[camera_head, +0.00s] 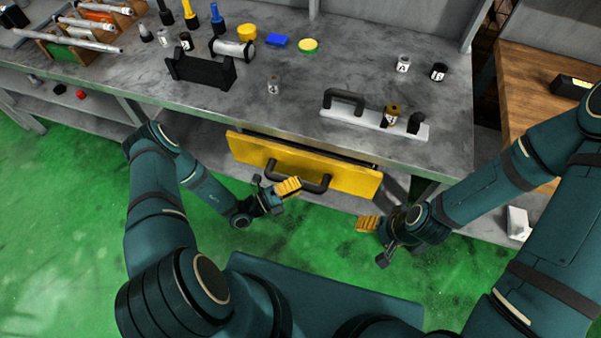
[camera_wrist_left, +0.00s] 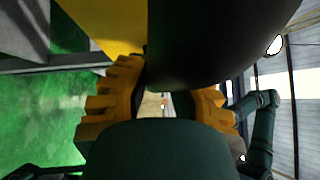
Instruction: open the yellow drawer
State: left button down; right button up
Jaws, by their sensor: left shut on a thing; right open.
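The yellow drawer (camera_head: 248,148) sits under the front edge of the grey workbench. A dark gap shows above its front at the right, so it stands slightly out. Its black handle (camera_head: 318,187) runs across the front. My left gripper (camera_head: 288,187) is shut on the handle's left part. In the left wrist view its ridged orange fingers (camera_wrist_left: 160,105) are beside the large dark handle (camera_wrist_left: 210,40), with the yellow drawer front (camera_wrist_left: 118,20) behind. The exact contact is partly hidden. My right gripper (camera_head: 374,238) is open and empty, below and right of the drawer.
The workbench top (camera_head: 150,75) carries a black holder (camera_head: 200,70), a white plate with a black handle (camera_head: 345,117), and small labelled jars. A wooden table (camera_head: 530,90) stands at the right. Green floor (camera_head: 60,220) is free at the left.

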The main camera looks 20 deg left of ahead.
pick_arm(q)
jog(key=s, duration=1.9)
jog(key=shift+s+a, duration=0.15)
jog(key=shift+a, duration=0.05)
jog(key=shift+r, duration=0.1)
jog(key=c, duration=0.7)
grip_release()
jog(key=shift+c, duration=0.2)
jog(key=shift+a, duration=0.1)
jog(key=v, duration=1.2)
